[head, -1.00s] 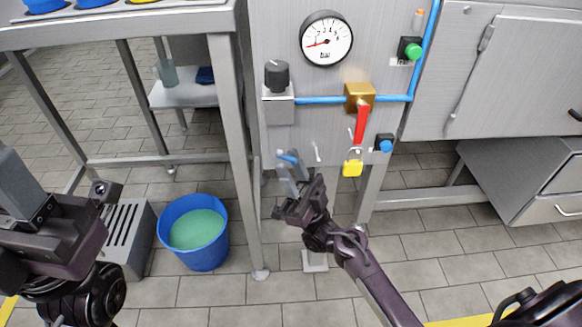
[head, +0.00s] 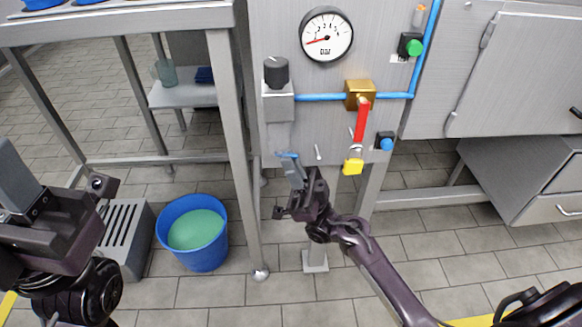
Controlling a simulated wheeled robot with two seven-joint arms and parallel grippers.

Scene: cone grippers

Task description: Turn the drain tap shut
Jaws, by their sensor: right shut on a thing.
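The drain tap shows as a small blue lever (head: 288,155) low on the front of the steel panel, below the regulator with the black knob. My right gripper (head: 297,176) reaches up to it from below and is shut on it. The fingers and wrist hide most of the tap's body, so its exact angle is hard to tell. My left gripper (head: 58,188) is at the left edge, open and empty, far from the tap.
A red lever (head: 362,122) with a yellow padlock (head: 353,166) hangs right of the tap. A pressure gauge (head: 326,35) sits above. A blue bucket (head: 194,232) with greenish liquid stands on the floor beside a steel table leg (head: 236,150).

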